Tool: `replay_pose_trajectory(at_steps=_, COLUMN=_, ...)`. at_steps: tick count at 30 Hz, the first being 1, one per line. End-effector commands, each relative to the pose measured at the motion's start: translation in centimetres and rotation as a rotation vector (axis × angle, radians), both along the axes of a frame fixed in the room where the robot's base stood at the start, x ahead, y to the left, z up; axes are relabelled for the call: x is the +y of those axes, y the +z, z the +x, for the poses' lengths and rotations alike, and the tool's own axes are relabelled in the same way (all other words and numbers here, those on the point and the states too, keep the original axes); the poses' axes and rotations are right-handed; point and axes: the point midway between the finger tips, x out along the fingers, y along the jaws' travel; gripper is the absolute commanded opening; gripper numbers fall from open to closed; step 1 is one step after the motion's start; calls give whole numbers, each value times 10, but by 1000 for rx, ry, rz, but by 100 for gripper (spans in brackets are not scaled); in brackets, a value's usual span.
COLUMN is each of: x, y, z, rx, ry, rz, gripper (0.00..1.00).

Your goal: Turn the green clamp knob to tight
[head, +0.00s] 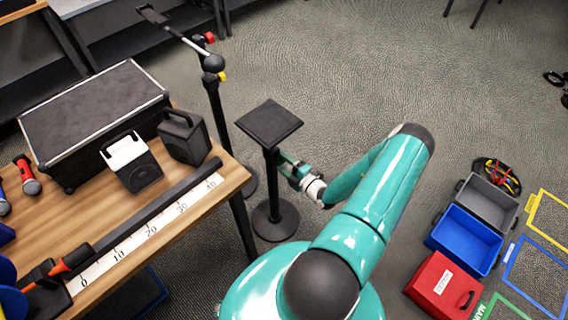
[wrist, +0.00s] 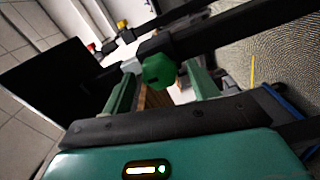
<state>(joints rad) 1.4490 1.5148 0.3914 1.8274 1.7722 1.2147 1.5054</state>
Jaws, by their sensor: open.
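The green clamp knob (wrist: 158,70) shows in the wrist view, beside the black pole (wrist: 220,32) of a stand. My gripper (wrist: 161,78) is open, with one green finger on each side of the knob. I cannot tell whether the fingers touch it. In the head view my gripper (head: 286,166) is at the pole of the black stand, just below its square top plate (head: 269,124). I cannot make out the knob apart from my gripper there.
A second stand (head: 213,90) with red and yellow knobs stands behind to the left. A wooden table (head: 205,205) with speakers and a ruler strip is at left. Blue (head: 465,240), grey (head: 487,203) and red (head: 442,287) boxes are on the floor at right.

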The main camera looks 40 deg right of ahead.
Motion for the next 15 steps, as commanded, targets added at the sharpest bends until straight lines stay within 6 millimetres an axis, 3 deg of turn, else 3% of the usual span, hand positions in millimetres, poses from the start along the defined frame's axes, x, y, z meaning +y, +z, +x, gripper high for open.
replay_pose_trajectory(at_steps=5, x=-2, y=0, z=-24, rx=1, ry=-3, rz=1, gripper=60)
replay_pose_trajectory(at_steps=15, x=-4, y=0, z=-99, rx=2, ry=-3, rz=0, gripper=60)
